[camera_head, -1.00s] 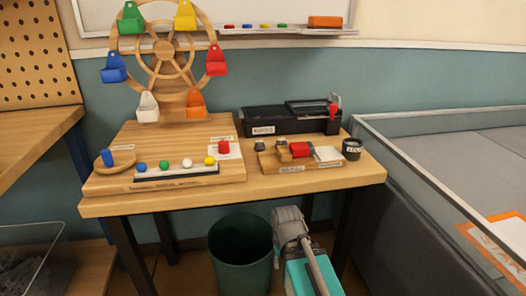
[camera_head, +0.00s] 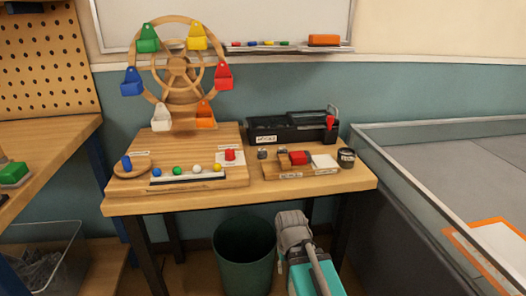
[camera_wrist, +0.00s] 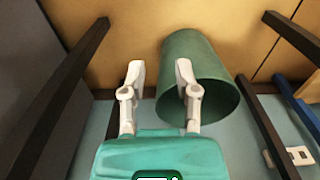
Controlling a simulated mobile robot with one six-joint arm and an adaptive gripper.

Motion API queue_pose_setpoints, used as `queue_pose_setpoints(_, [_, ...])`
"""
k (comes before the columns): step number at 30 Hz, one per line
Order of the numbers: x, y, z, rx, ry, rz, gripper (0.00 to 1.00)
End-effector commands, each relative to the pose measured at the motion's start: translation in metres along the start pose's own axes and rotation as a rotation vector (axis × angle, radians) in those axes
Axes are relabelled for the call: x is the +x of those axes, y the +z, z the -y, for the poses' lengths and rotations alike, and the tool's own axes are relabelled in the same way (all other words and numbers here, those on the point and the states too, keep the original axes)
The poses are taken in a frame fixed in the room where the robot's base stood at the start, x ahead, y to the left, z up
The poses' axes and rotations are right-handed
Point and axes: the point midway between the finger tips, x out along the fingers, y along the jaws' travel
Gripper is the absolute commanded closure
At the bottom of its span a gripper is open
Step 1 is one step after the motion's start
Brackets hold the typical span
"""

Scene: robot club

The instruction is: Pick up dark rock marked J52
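No marking J52 can be read in any view. Two small dark lumps, one on the left (camera_head: 263,153) and one on the right (camera_head: 282,151), sit at the back of a small wooden board (camera_head: 290,174) on the table; they may be rocks, but they are too small to tell. My gripper (camera_wrist: 160,72) shows in the wrist view with its two pale fingers apart and nothing between them. It is beside the green bin, well away from the lumps. In the head view my folded arm is low, in front of the table.
The wooden table (camera_head: 354,181) also holds a ferris wheel (camera_head: 180,67), a red block (camera_head: 299,158), a dark cup (camera_head: 346,158) and a black toolbox (camera_head: 290,128). A green bin (camera_head: 245,262) stands below, also in the wrist view (camera_wrist: 222,97). A walled arena (camera_head: 455,165) is on the right.

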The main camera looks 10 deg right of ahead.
Motion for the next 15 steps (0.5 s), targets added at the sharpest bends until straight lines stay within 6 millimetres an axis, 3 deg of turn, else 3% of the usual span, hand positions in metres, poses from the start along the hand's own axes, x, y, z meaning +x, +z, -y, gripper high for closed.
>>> queue_pose_setpoints(6, [-0.018, 0.000, 0.000, 0.000, 0.000, 0.000, 0.60])
queue_pose_setpoints(15, [-0.019, 0.000, 0.000, 0.000, 0.000, 0.000, 0.60])
